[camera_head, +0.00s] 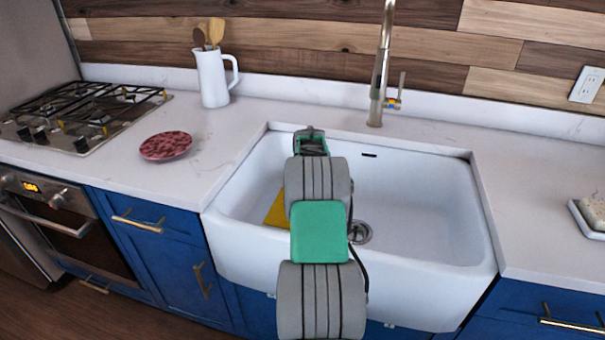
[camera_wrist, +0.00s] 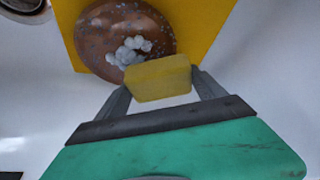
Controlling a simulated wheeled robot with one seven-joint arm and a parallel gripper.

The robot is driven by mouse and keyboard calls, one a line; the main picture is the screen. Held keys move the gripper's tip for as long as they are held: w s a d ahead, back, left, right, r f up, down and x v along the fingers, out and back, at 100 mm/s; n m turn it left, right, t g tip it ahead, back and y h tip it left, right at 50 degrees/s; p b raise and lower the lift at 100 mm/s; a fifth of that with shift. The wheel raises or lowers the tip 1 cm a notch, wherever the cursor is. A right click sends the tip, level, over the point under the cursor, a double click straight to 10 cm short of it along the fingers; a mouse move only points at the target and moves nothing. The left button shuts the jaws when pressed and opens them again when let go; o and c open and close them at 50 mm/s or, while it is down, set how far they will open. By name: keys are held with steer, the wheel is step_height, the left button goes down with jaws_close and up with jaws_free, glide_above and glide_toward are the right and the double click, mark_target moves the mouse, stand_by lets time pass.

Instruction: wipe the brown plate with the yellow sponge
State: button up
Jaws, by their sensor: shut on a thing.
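My gripper (camera_wrist: 160,88) is shut on the yellow sponge (camera_wrist: 158,79), a small block held between the fingertips in the wrist view. The brown plate (camera_wrist: 100,42) is round, with pale speckles and a cluster of whitish blobs (camera_wrist: 130,50) near its middle. The sponge overlaps the plate's near edge in that view; I cannot tell whether they touch. The plate lies on a flat yellow mat (camera_wrist: 205,25) inside the sink. In the head view my arm hides the plate, sponge and gripper; only a corner of the yellow mat (camera_head: 276,212) shows.
The white sink (camera_head: 430,205) has raised walls around the mat, with a drain (camera_head: 361,233) in its floor. A tall faucet (camera_head: 380,75) stands behind. A red patterned plate (camera_head: 166,145), a white jug (camera_head: 212,82) and a stove (camera_head: 80,112) are left. A soap dish (camera_head: 583,218) is right.

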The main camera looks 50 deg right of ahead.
steer(key=shift+r+p, duration=1)
steer(key=shift+r, duration=1.3)
